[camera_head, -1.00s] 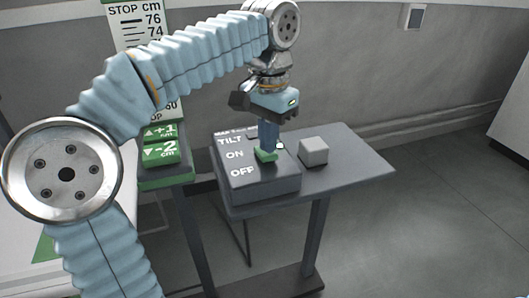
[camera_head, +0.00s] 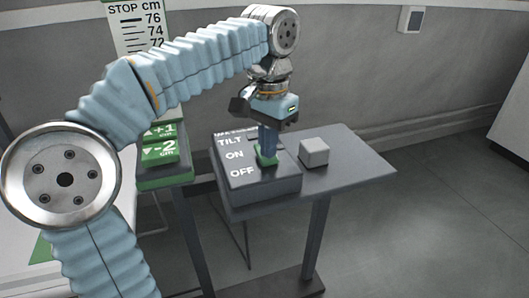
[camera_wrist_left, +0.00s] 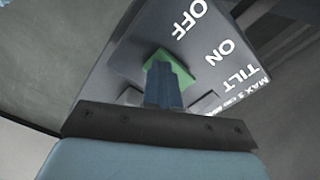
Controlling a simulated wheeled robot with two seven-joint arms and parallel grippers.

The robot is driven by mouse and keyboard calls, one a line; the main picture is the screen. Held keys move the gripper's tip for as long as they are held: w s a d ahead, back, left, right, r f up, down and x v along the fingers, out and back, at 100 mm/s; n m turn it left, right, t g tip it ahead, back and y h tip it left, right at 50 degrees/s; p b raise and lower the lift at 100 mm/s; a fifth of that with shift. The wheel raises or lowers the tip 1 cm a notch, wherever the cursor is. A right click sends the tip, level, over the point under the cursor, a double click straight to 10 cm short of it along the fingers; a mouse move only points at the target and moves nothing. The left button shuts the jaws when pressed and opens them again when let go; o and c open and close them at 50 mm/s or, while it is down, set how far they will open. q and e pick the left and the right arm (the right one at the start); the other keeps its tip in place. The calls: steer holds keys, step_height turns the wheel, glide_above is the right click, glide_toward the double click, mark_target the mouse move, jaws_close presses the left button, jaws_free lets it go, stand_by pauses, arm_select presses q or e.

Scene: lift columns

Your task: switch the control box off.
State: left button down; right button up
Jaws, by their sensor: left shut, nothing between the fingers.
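The control box (camera_head: 255,185) is a dark grey box with white labels TILT, ON and OFF, standing on a small grey table. A green switch piece (camera_head: 267,162) sits on its top at the right of the labels, about level with ON. It also shows in the left wrist view (camera_wrist_left: 180,66). My left gripper (camera_head: 267,152) points down, shut and empty, with its tips at the green piece. The tips hide part of it, and I cannot tell whether they press on it. In the wrist view the fingers (camera_wrist_left: 162,82) overlap the green piece. My right gripper is not in view.
A light grey cube (camera_head: 314,152) stands on the table (camera_head: 355,165) just right of the box. A green-buttoned panel (camera_head: 160,152) stands to the left, below a height scale (camera_head: 137,35). The table's right part is clear.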

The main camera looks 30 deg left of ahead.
arm_select(q)
steer(key=shift+r+p, duration=2.45)
steer(key=shift+p, duration=0.1)
step_height(320, 180, up, 2)
